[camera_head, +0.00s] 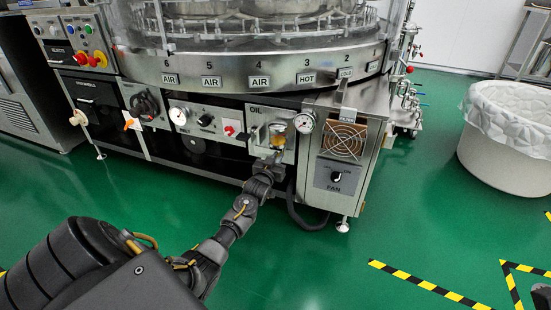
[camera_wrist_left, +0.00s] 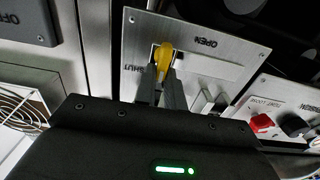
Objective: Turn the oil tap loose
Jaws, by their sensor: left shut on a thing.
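The oil tap has a yellow handle (camera_wrist_left: 163,58), seen in the left wrist view on a light metal panel (camera_wrist_left: 215,68) with OPEN and SHUT markings. The handle lies beside the SHUT marking. My left gripper (camera_wrist_left: 161,88) is shut on the handle, with one finger on each side of it. In the head view my left gripper (camera_head: 268,160) reaches the front of the OIL panel (camera_head: 257,127); the gripper hides part of the panel, and the handle's angle is hard to tell there. My right gripper is not in view.
A round gauge (camera_head: 305,122) is just right of the OIL label. The FAN box (camera_head: 338,178) juts out to the right of my gripper. A red switch (camera_head: 229,130) is to the left. The green floor in front is open; a white bin (camera_head: 507,150) stands at right.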

